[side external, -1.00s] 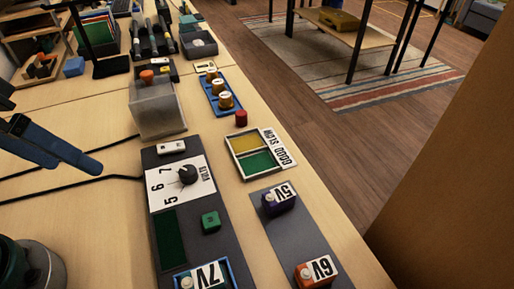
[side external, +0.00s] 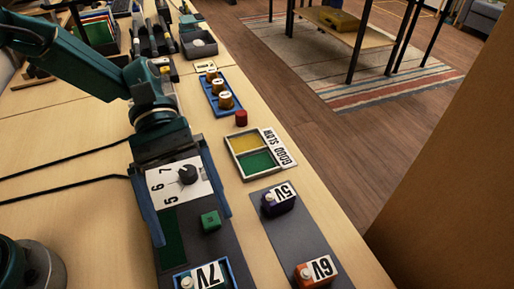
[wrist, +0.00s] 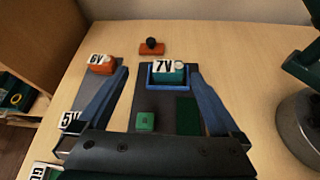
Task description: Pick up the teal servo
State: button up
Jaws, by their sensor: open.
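The teal servo (wrist: 165,78) with its white "7V" label sits in a blue-rimmed tray (wrist: 150,85) at the far end of the dark panel in the wrist view. In the side view the servo (side external: 187,283) is partly cut off at the bottom edge. My gripper (side external: 193,226) is open and empty, its two blue jaws spread above the panel around the dial and green button area. In the wrist view the jaws of my gripper (wrist: 160,72) point toward the servo, which appears between their tips but apart from them.
A green button block (side external: 210,222) and a dial (side external: 187,174) are on the panel. The purple 5V servo (side external: 278,201) and orange 6V servo (side external: 312,274) stand on a grey strip to the right. A two-colour tray (side external: 254,153) and red cylinder (side external: 241,118) are farther back.

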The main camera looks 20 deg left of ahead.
aim_at(199, 267)
jog(key=f, duration=0.1)
jog(key=s+f, duration=0.1)
jog(key=f+g, duration=0.1)
jog(key=shift+s+d+f+n, duration=0.25)
jog(key=shift+f+n, duration=0.05)
jog(key=shift+x, duration=2.6)
jog(key=shift+s, duration=0.1)
jog(key=c, duration=1.5)
jog(key=shift+r, duration=0.15)
